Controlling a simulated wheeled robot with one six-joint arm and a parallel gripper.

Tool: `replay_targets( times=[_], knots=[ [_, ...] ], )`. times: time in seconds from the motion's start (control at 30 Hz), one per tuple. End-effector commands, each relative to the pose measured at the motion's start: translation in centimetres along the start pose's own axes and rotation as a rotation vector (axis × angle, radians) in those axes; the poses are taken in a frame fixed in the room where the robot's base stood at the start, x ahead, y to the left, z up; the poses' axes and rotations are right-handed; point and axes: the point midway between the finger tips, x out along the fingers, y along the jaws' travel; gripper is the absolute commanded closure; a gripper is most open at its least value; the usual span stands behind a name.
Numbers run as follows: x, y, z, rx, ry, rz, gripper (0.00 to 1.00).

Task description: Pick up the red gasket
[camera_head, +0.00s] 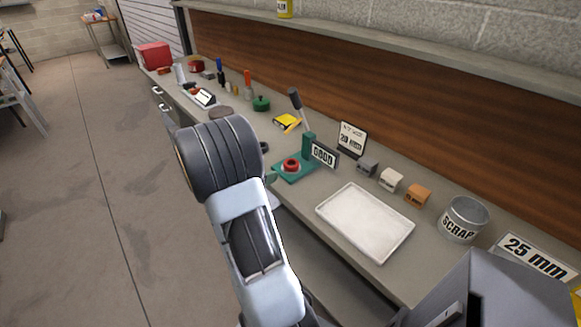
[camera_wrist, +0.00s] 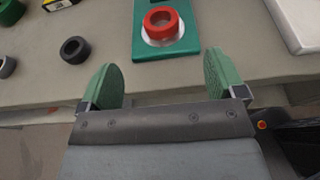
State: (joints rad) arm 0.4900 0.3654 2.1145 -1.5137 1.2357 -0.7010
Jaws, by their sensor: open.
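The red gasket (camera_head: 291,164) is a thick ring. It sits on the base of a green press-like fixture (camera_head: 307,143) near the front edge of the bench. In the wrist view the gasket (camera_wrist: 161,21) lies on a pale round disc on the green base plate (camera_wrist: 186,48). My gripper (camera_wrist: 164,76) is open and empty, with two green pads apart. The gasket is ahead of the gap between the pads, roughly centred, and not touched. In the head view my arm hides most of the gripper.
A white tray (camera_head: 331,212) lies right of the fixture. In the wrist view a dark ring (camera_wrist: 75,50) lies left of the fixture.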

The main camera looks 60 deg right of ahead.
Motion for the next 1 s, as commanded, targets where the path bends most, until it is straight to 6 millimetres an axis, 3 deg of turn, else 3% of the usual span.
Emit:
replay_targets(
  times=[0.2, 0.57, 0.8, 1.0],
  knots=[
    [3.8, -0.1, 0.0, 0.002, 0.002, -0.004, 0.11],
    [6.3, -0.1, 0.0, 0.003, 0.003, -0.002, 0.11],
    [9.5, 0.0, -0.1, 0.004, 0.003, -0.003, 0.11],
    [10.8, 0.1, -0.1, 0.004, 0.003, 0.0, 0.11]
  ],
)
